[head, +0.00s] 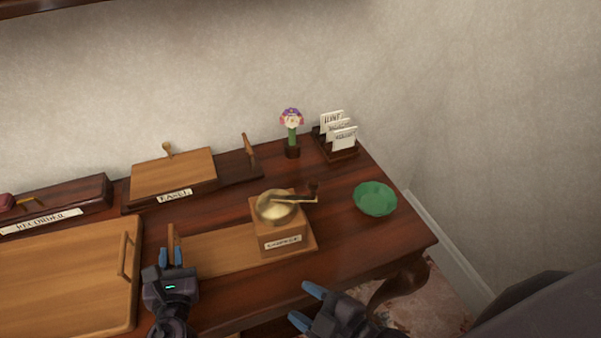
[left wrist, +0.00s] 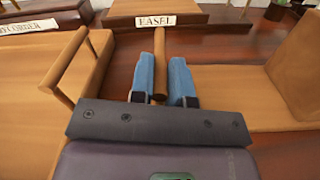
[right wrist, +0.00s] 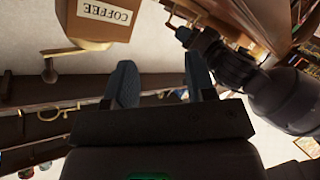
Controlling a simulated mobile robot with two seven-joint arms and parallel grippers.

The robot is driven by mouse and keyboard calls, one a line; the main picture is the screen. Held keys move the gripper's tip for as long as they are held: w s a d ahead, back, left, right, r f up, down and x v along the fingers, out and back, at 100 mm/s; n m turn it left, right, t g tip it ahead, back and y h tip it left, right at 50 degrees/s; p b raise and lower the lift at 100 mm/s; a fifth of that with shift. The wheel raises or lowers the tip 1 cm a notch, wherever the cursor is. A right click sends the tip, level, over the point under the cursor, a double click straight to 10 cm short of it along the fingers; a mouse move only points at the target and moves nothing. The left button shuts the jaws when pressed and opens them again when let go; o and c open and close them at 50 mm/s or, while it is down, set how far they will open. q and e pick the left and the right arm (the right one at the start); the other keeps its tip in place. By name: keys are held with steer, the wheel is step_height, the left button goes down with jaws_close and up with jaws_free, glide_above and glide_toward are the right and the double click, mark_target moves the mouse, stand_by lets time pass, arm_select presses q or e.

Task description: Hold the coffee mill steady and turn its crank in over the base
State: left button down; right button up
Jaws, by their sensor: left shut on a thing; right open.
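The coffee mill (head: 281,236) is a wooden box with a brass bowl on top, upright on the right end of a long wooden base (head: 212,250). Its crank (head: 300,200) points right, with a dark knob (head: 313,188) at its end, out past the box. An upright wooden post (head: 171,236) stands at the base's left end. My left gripper (head: 171,257) is shut on this post, which shows between its blue fingers in the left wrist view (left wrist: 159,62). My right gripper (head: 306,305) is open and empty, before the table's front edge. The right wrist view shows the mill (right wrist: 103,18) inverted.
A green bowl (head: 375,199) stands right of the mill. Behind are a box labelled EASEL (head: 172,175), a flower (head: 292,125) and a card holder (head: 338,145). A wooden tray (head: 60,285) lies close left of my left gripper. The tabletop between mill and bowl is clear.

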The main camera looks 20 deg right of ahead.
steer(key=d+f+m+h, duration=0.1)
steer(key=d+f+m, duration=0.1)
steer(key=d, duration=0.1)
steer(key=d+f+m+h, duration=0.2)
steer(key=d, duration=0.1)
steer(key=d+f+m+h, duration=0.1)
steer(key=d+f, duration=0.1)
steer(key=shift+d+f+m+g, duration=0.3)
steer(key=shift+d+f+m, duration=0.05)
steer(key=shift+d+m, duration=0.05)
steer(key=shift+c, duration=0.4)
